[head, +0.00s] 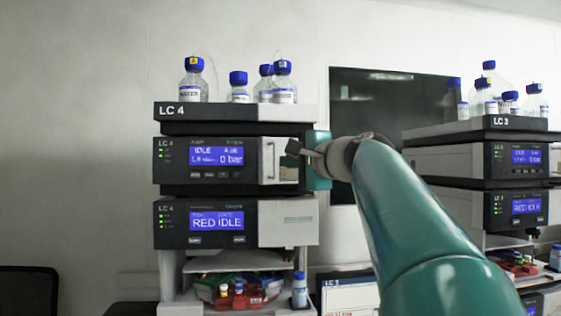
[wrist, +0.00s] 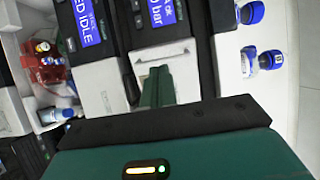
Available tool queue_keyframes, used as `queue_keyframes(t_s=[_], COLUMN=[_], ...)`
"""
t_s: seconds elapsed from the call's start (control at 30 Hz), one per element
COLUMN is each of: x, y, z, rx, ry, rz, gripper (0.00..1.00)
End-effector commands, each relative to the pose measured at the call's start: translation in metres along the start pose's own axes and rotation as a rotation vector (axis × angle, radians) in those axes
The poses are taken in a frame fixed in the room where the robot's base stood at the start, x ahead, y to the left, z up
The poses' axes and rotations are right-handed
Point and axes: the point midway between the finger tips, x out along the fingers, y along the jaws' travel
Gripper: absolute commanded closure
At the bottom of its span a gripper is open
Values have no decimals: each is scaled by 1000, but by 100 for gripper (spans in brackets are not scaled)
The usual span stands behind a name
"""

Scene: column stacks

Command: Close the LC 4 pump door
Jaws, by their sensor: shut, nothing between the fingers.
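The LC 4 pump module (head: 208,159) is the upper unit of the left stack, with a blue screen reading IDLE and 0 bar. Its pale door panel with a slim handle (head: 270,160) is at the right of the front. The panel also shows in the wrist view (wrist: 180,55), with a beige recess beside it. How far the door stands open is unclear. My gripper (wrist: 155,80) is shut and empty, its teal fingers over the recess beside the panel. Contact cannot be told. In the head view, its teal body (head: 319,160) is at the module's right edge, fingertips not clearly visible.
Blue-capped bottles (head: 239,87) stand on top of the stack. Below the pump is a unit reading RED IDLE (head: 217,222), with a tray of red and coloured vials (head: 240,293) under it. The LC 3 stack (head: 480,160) stands at right, partly behind my arm. A dark screen (head: 385,100) is behind.

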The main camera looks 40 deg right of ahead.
Motion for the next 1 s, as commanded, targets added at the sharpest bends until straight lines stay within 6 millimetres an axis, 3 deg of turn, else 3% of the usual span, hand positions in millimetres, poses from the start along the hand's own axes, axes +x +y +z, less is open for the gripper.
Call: queue_keyframes(t_s=[0.2,0.67,1.0], x=[20,25,65], y=[0,0,-1], z=[2,3,8], rx=[0,1,0], ry=[-2,22,108], rz=[0,3,0], gripper=[100,100,100])
